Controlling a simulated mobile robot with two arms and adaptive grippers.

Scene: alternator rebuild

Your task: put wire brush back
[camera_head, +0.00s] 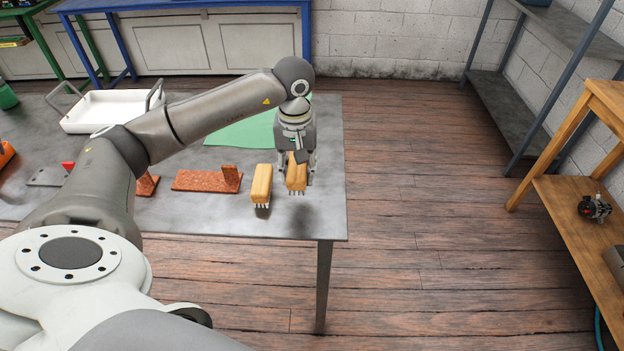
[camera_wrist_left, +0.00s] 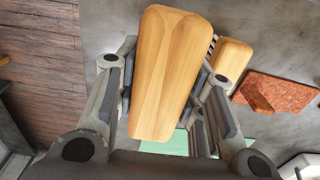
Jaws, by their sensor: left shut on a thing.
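A wooden-backed wire brush (camera_head: 297,178) with bristles pointing down is in my left gripper (camera_head: 297,165), near the right end of the grey table. The fingers are shut on its two long sides. The brush seems to be a little above the tabletop, with a dark shadow below it. In the left wrist view its wooden back (camera_wrist_left: 168,75) fills the space between the fingers. A second similar brush (camera_head: 261,184) stands on the table just to the left, apart from the held one; it also shows in the left wrist view (camera_wrist_left: 232,58). My right gripper is not in view.
A reddish-brown L-shaped block (camera_head: 205,181) lies left of the brushes. A green mat (camera_head: 245,131) and a white tray (camera_head: 105,109) are farther back on the grey table (camera_head: 225,220). The table's right edge is close to the held brush. A wooden shelf (camera_head: 560,215) stands far right.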

